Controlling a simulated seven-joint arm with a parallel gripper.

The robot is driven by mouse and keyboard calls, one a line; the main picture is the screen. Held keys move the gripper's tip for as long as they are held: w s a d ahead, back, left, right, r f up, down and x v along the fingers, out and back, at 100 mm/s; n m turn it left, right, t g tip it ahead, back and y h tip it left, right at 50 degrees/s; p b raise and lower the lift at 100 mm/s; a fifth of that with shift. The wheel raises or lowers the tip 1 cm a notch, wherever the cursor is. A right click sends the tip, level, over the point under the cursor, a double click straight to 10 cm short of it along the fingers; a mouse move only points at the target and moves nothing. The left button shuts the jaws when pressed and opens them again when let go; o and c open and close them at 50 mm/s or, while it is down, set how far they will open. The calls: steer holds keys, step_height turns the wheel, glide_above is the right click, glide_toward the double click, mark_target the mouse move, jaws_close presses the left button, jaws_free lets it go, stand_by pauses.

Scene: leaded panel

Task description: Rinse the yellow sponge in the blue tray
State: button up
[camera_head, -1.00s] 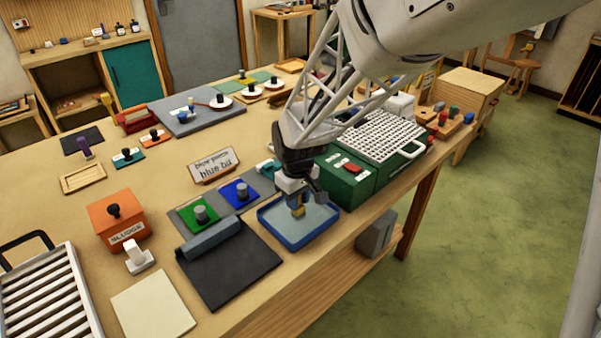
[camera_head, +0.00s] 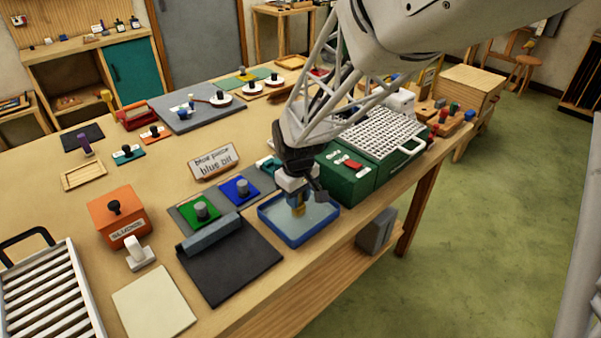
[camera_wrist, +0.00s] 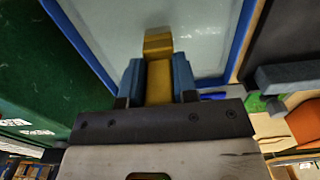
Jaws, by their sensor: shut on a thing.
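The blue tray (camera_head: 325,228) is near the table's front edge, with a pale, water-like floor; its blue rim also shows in the wrist view (camera_wrist: 80,45). My gripper (camera_head: 298,200) points down over the tray. In the wrist view my gripper (camera_wrist: 159,85) is shut on a yellow piece, the yellow sponge (camera_wrist: 159,70), which sticks out beyond the fingertips. The sponge's lower end (camera_head: 299,211) shows small between the fingers in the head view. I cannot tell whether it touches the tray floor.
A dark mat with a grey roll (camera_head: 235,270) lies left of the tray. Green and blue blocks with knobs (camera_head: 240,188) stand behind it. A green case (camera_head: 350,177) stands close on the right. An orange box (camera_head: 118,217) and a cream sheet (camera_head: 153,303) are farther left.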

steer(key=shift+w+d, duration=0.25)
steer(key=shift+d, duration=0.05)
stand_by(0.8)
steer(key=shift+s+a, duration=0.55)
steer(key=shift+a, duration=0.05)
stand_by(1.5)
steer(key=shift+w+d, duration=0.3)
stand_by(0.9)
steer(key=shift+r, duration=0.1)
stand_by(1.4)
steer(key=shift+r, duration=2.4)
